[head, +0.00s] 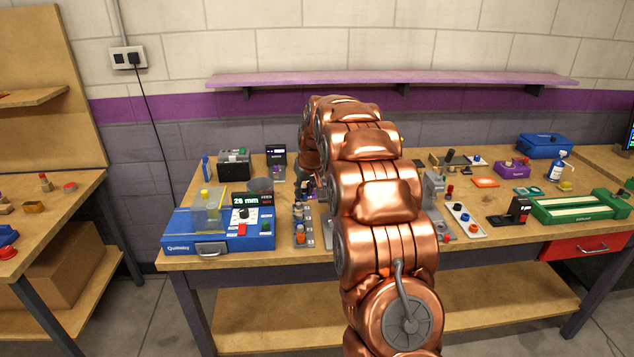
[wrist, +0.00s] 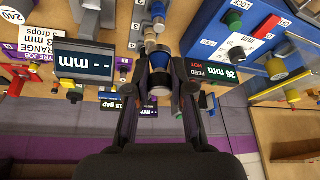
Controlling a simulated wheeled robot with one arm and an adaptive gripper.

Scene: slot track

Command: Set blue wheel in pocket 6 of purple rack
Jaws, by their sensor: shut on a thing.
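In the wrist view my gripper (wrist: 160,78) is shut on a small round piece, the blue wheel (wrist: 160,80), with a pale band next to the blue part. The fingers stand on both sides of it, above the workbench. In the head view my copper arm hides the gripper and the wheel. I cannot make out the purple rack or its pocket 6 for certain. A purple block (head: 515,169) sits at the right back of the bench, but I cannot tell whether it is the rack.
A blue machine with a "26 mm" display (head: 252,200) stands at the left of the workbench. A grey strip with several small parts (head: 303,238) lies to its right. A white tray (head: 465,222) and a green fixture (head: 570,208) are at the right. A purple shelf (head: 380,79) hangs behind.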

